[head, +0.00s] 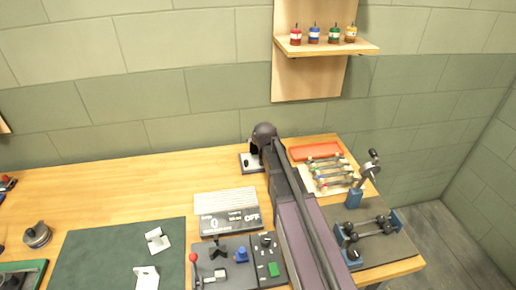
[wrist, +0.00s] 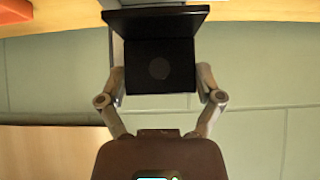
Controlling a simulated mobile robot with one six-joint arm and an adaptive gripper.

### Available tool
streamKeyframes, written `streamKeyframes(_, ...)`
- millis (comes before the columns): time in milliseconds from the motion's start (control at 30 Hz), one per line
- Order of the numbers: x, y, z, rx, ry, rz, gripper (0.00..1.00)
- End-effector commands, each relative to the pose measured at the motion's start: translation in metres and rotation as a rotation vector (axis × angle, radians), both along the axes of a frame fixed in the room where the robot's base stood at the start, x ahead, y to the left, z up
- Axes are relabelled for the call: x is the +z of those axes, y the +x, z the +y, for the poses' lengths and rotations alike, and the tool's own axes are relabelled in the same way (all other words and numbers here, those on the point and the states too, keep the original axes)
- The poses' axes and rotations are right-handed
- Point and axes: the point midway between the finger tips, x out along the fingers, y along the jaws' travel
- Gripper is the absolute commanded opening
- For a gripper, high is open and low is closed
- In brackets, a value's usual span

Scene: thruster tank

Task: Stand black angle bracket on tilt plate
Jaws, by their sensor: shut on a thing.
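The black angle bracket (wrist: 158,68) is between the two fingers of my gripper (wrist: 160,82) in the wrist view. One flange faces the camera and shows a faint round mark; the other flange (wrist: 155,20) runs across the top of the picture. My gripper is shut on it. In the head view my arm reaches to the back of the bench, and its dark end (head: 264,135) hides most of the bracket. Contact between bracket and plate cannot be told.
A rack of small coloured parts (head: 330,173) and a blue-ended fixture (head: 368,230) stand to the right. White angle brackets (head: 157,240) lie on the green mat (head: 100,245).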

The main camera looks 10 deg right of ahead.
Motion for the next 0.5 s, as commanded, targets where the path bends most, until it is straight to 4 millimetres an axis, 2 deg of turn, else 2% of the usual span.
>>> streamKeyframes(300, -0.028, 0.000, 0.000, 0.000, 0.000, 0.000, 0.29)
streamKeyframes(500, -0.032, 0.000, 0.000, 0.000, 0.000, 0.000, 0.29)
